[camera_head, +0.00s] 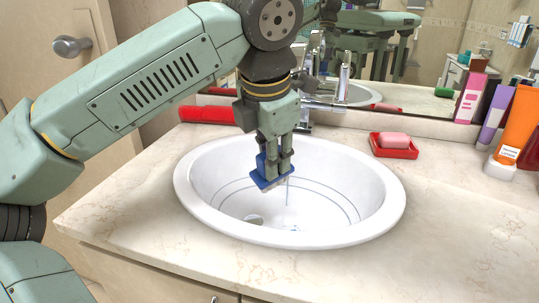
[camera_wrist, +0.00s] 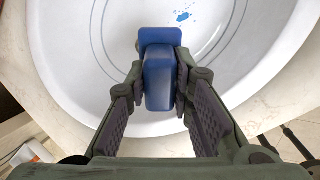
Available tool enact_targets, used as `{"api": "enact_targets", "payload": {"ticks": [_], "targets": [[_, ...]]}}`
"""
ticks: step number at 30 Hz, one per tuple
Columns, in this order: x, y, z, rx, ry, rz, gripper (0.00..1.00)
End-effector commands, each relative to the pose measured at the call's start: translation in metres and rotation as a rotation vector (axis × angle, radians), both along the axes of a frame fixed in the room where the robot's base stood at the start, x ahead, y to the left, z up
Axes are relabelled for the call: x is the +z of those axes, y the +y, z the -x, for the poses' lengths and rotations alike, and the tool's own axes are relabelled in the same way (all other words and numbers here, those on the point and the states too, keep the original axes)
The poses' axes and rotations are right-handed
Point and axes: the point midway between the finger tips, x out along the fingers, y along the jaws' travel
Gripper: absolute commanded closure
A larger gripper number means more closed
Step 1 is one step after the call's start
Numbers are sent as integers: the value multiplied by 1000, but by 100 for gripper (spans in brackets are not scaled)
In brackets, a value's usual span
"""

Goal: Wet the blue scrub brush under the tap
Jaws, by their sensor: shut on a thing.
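My gripper (camera_head: 274,160) points down over the white sink basin (camera_head: 385,210) and is shut on the blue scrub brush (camera_head: 266,180). In the wrist view, the brush (camera_wrist: 159,78) sits between both fingers, its wide end towards the basin. The chrome tap (camera_head: 343,82) stands behind the basin, partly hidden by my gripper. A thin blue water stream (camera_head: 287,192) shows just right of the brush; I cannot tell whether it touches it. Blue splash marks (camera_wrist: 183,16) lie on the basin ahead of the brush in the wrist view.
A red dish (camera_head: 394,152) with a pink soap bar (camera_head: 394,139) stands right of the basin. A red object (camera_head: 207,115) lies behind it at left. Several bottles and boxes, including an orange tube (camera_head: 517,125), crowd the right back. The front-right counter (camera_head: 440,235) is clear.

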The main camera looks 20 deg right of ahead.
Motion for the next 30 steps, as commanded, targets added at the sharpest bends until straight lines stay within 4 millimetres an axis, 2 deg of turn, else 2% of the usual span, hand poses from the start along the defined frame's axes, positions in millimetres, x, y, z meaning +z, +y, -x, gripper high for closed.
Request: {"api": "enact_targets", "payload": {"ticks": [1,18,30], "targets": [[-8,-2,-3,-1,2,1,100],[-62,-22,-41,0,1,1,100],[-80,-41,-78,0,1,-1,100]]}}
